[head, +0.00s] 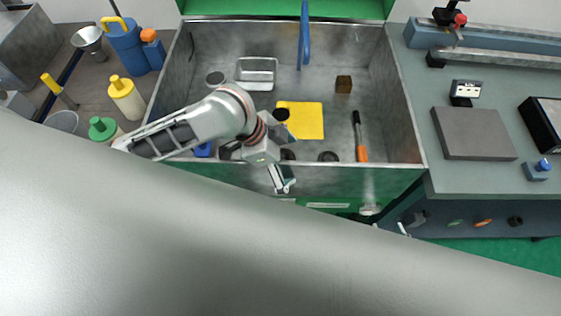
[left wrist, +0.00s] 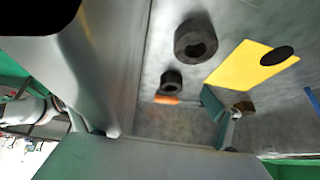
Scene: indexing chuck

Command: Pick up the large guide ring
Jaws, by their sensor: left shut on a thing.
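My left gripper (head: 285,153) is at the front wall of a grey metal tray, one finger inside the wall and one outside. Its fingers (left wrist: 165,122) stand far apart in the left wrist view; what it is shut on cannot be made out. A thick black ring (left wrist: 196,37), the larger of two, lies on the tray floor close to the gripper; in the head view it is partly hidden (head: 287,154). A smaller black ring (left wrist: 172,82) lies to its right in the head view (head: 328,156).
The tray (head: 405,110) also holds a yellow sheet (head: 305,118) with a black disc, a brown block (head: 343,84), an orange-handled tool (head: 361,150) and a small metal dish (head: 257,72). Bottles stand on the left. A grey arm link of mine covers the foreground.

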